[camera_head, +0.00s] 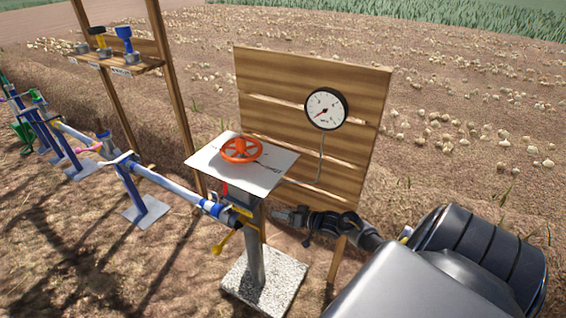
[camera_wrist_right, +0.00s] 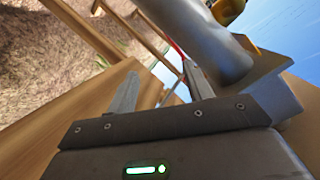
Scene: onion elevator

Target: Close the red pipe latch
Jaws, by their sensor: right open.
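A small red piece (camera_head: 224,188), which looks like the red latch, shows just under the front left edge of the white plate, by the pipe end. Most of it is hidden by the plate, so I cannot tell its position. In the right wrist view, a thin red part (camera_wrist_right: 177,48) shows beyond the fingers. My right gripper (camera_head: 283,214) is right of the grey post, below the plate, and points left toward it. In the right wrist view its fingers (camera_wrist_right: 160,85) are apart with nothing clearly held; a grey pipe overlaps the right finger. My left gripper is out of view.
The white plate (camera_head: 198,159) carries an orange handwheel (camera_head: 241,150). A yellow lever (camera_head: 223,243) hangs at the end of the blue and white pipe (camera_head: 172,185). A wooden board (camera_head: 262,72) with a gauge (camera_head: 326,108) stands behind. A pinkish handle (camera_head: 85,149) is farther left.

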